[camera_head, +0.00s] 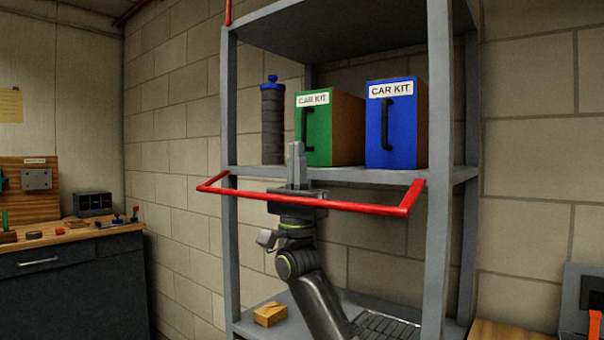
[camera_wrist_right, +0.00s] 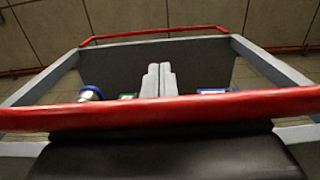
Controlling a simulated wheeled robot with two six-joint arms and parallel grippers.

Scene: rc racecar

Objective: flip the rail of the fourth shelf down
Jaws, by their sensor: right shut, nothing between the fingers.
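The red rail (camera_head: 350,207) sticks out roughly level in front of the shelf (camera_head: 350,174) that bears the car kits, its side arms meeting the posts. My right gripper (camera_head: 297,150) is shut and empty, pointing up, with its fingertips above the rail. The rail crosses in front of the gripper's body in the head view; I cannot tell if they touch. In the right wrist view the rail (camera_wrist_right: 60,117) runs across close to the camera, with the shut fingers (camera_wrist_right: 158,78) beyond it. My left gripper is not in view.
On the shelf stand a dark bottle with a blue cap (camera_head: 272,120), a green box (camera_head: 318,130) and a blue box (camera_head: 392,125). A wooden block (camera_head: 270,314) lies on a lower shelf. Another red rail (camera_wrist_right: 150,34) shows farther off. A workbench (camera_head: 75,240) is at left.

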